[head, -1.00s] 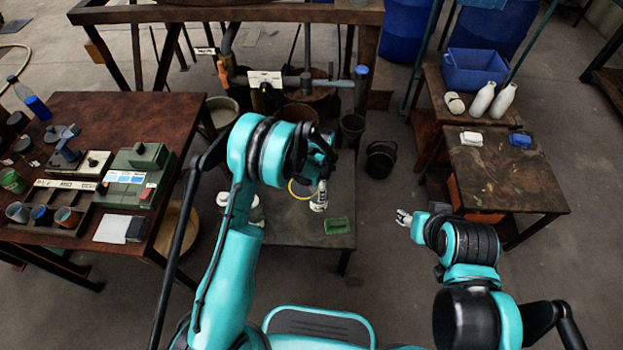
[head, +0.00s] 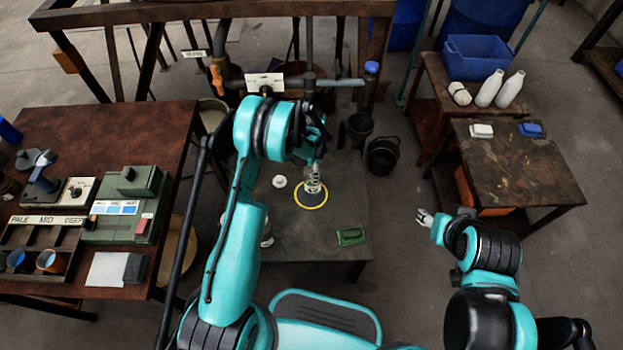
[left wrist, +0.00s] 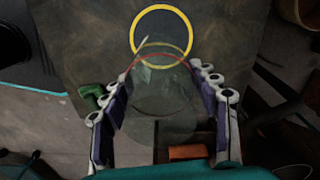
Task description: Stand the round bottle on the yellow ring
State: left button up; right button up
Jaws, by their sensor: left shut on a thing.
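The yellow ring (head: 310,207) lies flat on the low dark table in front of me. It also shows near the top of the left wrist view (left wrist: 190,35). My left gripper (head: 313,180) hangs over the far part of the ring. In the left wrist view, its fingers (left wrist: 165,105) are shut on the clear round bottle (left wrist: 160,92), which is see-through and hard to outline. The bottle overlaps the ring's near edge in that view; I cannot tell its height above the table. My right gripper (head: 425,217) is off to the right, away from the table, its fingers too small to judge.
A green block (head: 350,236) lies on the low table (head: 340,200) right of the ring, and a small white round thing (head: 280,182) lies left of it. Pipes and a frame stand behind. A black bucket (head: 382,155) stands on the floor at right.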

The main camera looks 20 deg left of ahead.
pick_arm(q)
jog(key=shift+a+f, duration=0.35)
jog(key=shift+a, duration=0.05)
notch_tip(320, 180, down, 4)
jog(key=shift+r+b, duration=0.1)
jog(key=shift+b, duration=1.05)
jog(key=shift+r, duration=0.1)
jog(key=o, duration=1.5)
jog(key=shift+o, duration=0.2)
